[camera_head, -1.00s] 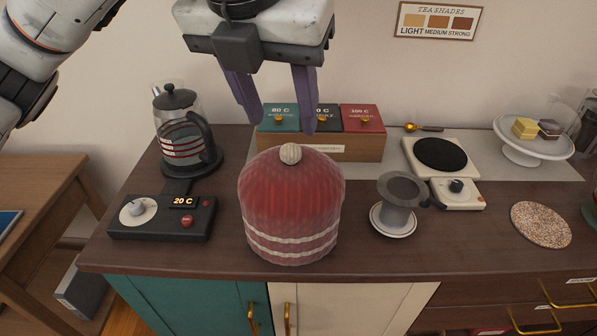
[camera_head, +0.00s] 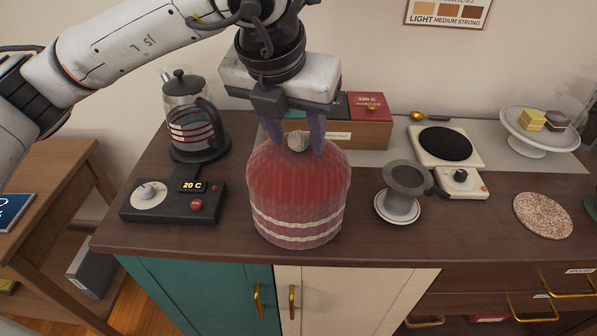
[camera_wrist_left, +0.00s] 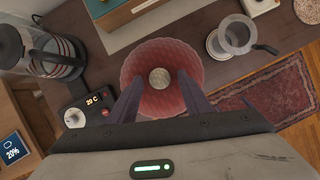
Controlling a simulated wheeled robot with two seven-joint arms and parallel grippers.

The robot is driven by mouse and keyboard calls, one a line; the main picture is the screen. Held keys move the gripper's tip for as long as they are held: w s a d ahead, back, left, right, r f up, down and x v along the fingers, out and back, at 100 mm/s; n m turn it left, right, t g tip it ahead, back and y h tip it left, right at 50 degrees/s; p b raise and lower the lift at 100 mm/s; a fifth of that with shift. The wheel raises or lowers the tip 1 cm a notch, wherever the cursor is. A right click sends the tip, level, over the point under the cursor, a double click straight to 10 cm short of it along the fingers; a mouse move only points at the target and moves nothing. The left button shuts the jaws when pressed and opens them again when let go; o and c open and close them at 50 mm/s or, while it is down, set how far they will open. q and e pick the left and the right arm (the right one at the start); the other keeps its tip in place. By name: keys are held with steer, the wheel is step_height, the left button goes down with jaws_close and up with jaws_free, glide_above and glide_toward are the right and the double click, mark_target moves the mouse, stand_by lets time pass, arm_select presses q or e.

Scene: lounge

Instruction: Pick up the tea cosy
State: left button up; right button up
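The tea cosy (camera_head: 297,203) is a red knitted dome with two cream stripes and a cream bobble (camera_head: 298,141) on top. It stands upright on the dark wooden counter (camera_head: 237,236). My left gripper (camera_head: 299,146) points down over its top, with its purple fingers open on either side of the bobble. In the left wrist view, the cosy (camera_wrist_left: 164,58) sits between and beyond the open fingers (camera_wrist_left: 160,88), with the bobble between them. I cannot tell whether the fingers touch the cosy. Whatever is under the cosy is hidden. My right gripper does not show.
A glass kettle (camera_head: 193,122) and its control base (camera_head: 172,201) stand left of the cosy. A box with coloured lids (camera_head: 370,128) is behind it. A grey dripper on a saucer (camera_head: 402,190) and a small hot plate (camera_head: 446,146) stand to the right.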

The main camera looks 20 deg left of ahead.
arm_select(q)
jaws_close()
